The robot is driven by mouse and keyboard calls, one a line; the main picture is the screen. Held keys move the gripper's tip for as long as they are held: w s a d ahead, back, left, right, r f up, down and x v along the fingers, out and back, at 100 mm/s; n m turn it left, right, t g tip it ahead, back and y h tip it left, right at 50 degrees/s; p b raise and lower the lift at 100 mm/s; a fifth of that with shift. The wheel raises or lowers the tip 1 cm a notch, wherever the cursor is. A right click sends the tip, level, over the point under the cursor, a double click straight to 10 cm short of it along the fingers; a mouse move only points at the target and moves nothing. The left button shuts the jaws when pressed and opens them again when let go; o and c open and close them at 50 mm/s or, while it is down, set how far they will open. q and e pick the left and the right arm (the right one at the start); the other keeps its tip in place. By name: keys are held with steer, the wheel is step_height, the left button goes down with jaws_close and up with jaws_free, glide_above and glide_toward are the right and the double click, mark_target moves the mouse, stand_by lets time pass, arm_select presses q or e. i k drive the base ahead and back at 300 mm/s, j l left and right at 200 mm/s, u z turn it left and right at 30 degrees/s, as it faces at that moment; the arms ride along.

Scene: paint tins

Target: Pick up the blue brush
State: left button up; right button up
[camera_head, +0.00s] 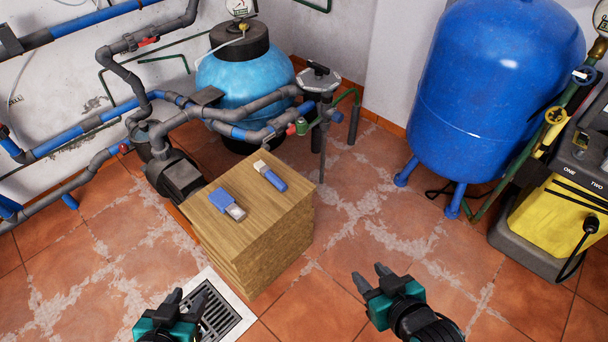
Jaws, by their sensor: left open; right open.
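Two small brush-like objects with blue parts lie apart on top of a wooden block (262,222). The nearer one (222,199) is short and wide, blue with a light grey end pointing to the lower right. The farther one (272,179) is slimmer, with a blue body and a whitish end at its upper left. My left gripper (186,299) is open and empty at the bottom, in front of the block and below it in the picture. My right gripper (371,278) is open and empty to the right of the block. Neither gripper touches the brushes.
Pipes and a dark pump (175,176) stand right behind the block's left side. A light blue tank (245,75) is at the back, a large blue tank (490,90) at the right. A yellow machine (560,205) stands far right. A floor drain (222,318) lies near my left gripper.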

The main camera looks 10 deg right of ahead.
mark_target(266, 171)
steer(key=j+z, duration=0.1)
steer(key=z, duration=0.3)
steer(key=j+z, duration=0.15)
steer(key=z, duration=0.3)
steer(key=j+z, duration=0.3)
steer(key=j, duration=0.15)
steer(key=j+z, duration=0.3)
steer(key=j, duration=0.15)
steer(key=j+z, duration=0.1)
steer(key=j, duration=0.35)
steer(key=k+j+z, duration=0.15)
steer(key=j, duration=0.3)
steer(key=k+j, duration=0.1)
steer(key=j, duration=0.85)
steer(key=k+j, duration=0.15)
steer(key=j, duration=0.35)
